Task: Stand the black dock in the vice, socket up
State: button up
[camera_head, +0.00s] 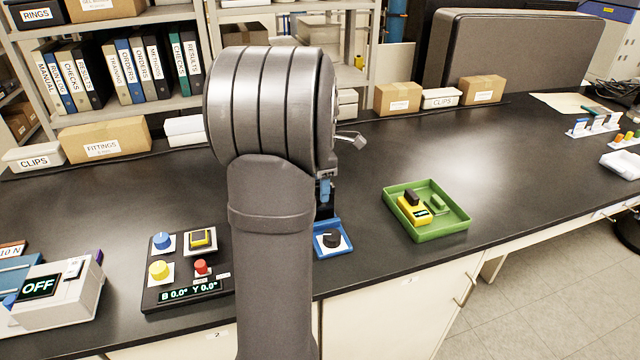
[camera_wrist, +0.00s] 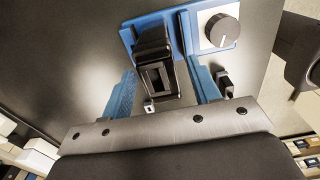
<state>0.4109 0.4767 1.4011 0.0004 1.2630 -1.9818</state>
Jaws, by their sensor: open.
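The blue vice (camera_head: 330,248), with its black knob, sits on the bench just right of my arm. It also shows in the wrist view (camera_wrist: 146,23). The black dock (camera_wrist: 152,50) stands at the vice, its rectangular socket facing my wrist camera, so socket up. A blue vice jaw runs close along its right side; I cannot tell whether it touches. My gripper (camera_wrist: 163,92) is open above the vice, its blue fingers on either side of the dock with gaps visible. In the head view my arm hides most of the vice and dock.
A control panel (camera_head: 155,296) with coloured knobs lies left of my arm. A green tray (camera_head: 451,231) holding a yellow device (camera_head: 413,212) stands right of the vice. An instrument reading OFF (camera_head: 72,308) is at far left.

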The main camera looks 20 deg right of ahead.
jog(key=shift+r, duration=3.45)
notch_tip(320, 180, up, 18)
jog(key=shift+f, duration=0.25)
jog(key=shift+o, duration=0.2)
jog(key=o, duration=0.7)
jog(key=shift+o, duration=1.1)
jog(key=shift+s+f, duration=0.1)
jog(key=shift+s, duration=0.05)
jog(key=s+f, duration=0.7)
jog(key=s, duration=0.3)
notch_tip(320, 180, down, 10)
jog(key=shift+w+r, duration=0.2)
jog(key=shift+r, duration=0.05)
